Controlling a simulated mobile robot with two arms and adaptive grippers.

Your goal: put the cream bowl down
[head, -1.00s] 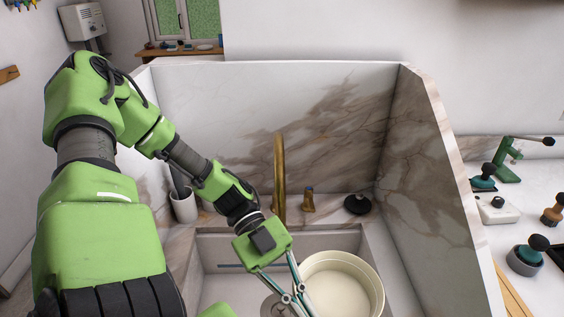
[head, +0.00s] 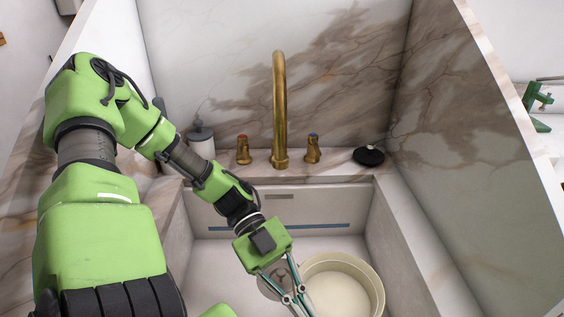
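The cream bowl (head: 343,290) is upright and looks empty, at the bottom of the head view, its near part cut off by the picture's edge. My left gripper (head: 300,306) is at the bowl's left rim, with its fingers closed on the wall. The fingertips are partly hidden at the lower edge. The bowl appears over the basin of the sink (head: 268,207); I cannot tell its height above the floor of the basin. My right gripper is out of view.
A brass faucet (head: 279,110) with two handles stands behind the basin. A black round stopper-like thing (head: 369,156) lies on the ledge to the right, and a pale lidded container (head: 201,142) stands to the left. Tall marble walls enclose the back and right. A drain (head: 271,283) shows beside the gripper.

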